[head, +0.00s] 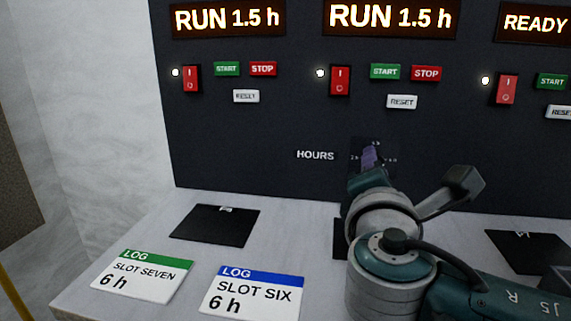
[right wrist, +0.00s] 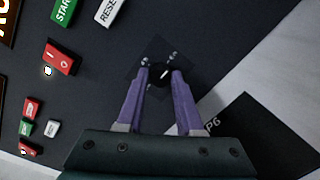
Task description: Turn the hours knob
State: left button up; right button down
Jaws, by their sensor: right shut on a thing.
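The hours knob is a small round black knob (right wrist: 160,74) on the dark panel, with small scale marks around it. In the right wrist view my right gripper (right wrist: 161,78) has its two purple fingers on either side of the knob, shut on it. In the head view the gripper (head: 371,158) is at the panel beside the HOURS label (head: 315,155), and it hides the knob there. A few scale marks show around the fingertips. My left gripper is not in view.
Above are red rocker switches (head: 340,81), buttons and displays; two read RUN 1.5 h (head: 392,17), one READY (head: 535,24). On the pale counter lie a black pad (head: 214,226) and two log cards, SLOT SEVEN 6 h (head: 140,278) and SLOT SIX 6 h (head: 252,294).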

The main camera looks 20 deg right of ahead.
jog(key=c, duration=0.6)
grip_release()
jog(key=shift+o, duration=0.2)
jog(key=shift+a, duration=0.1)
jog(key=p+v, duration=0.1)
jog(key=v, duration=0.8)
jog(key=shift+s+a, duration=0.2)
jog(key=shift+s, duration=0.15)
